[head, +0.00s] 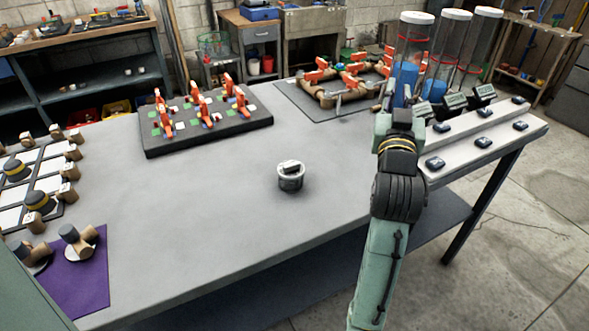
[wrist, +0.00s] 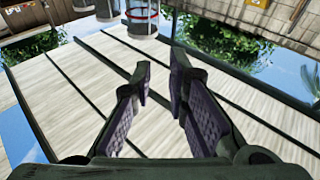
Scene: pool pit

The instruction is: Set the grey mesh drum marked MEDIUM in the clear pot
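A small round grey-white pot-like object (head: 291,180) stands upright alone near the middle of the grey table, with a dark and pale block on its top. I cannot tell whether it is the clear pot, the drum, or one in the other. No MEDIUM marking is readable anywhere. My gripper is hidden behind my arm in the head view, toward the right side bench. In the wrist view my gripper (wrist: 160,78) has its two purple-padded fingers apart, with nothing between them.
Tall clear cylinders (head: 412,62) stand behind my arm. A side bench (head: 470,150) holds dark pucks and small displays. A dark board (head: 205,130) carries orange clamps. The table's middle is mostly clear.

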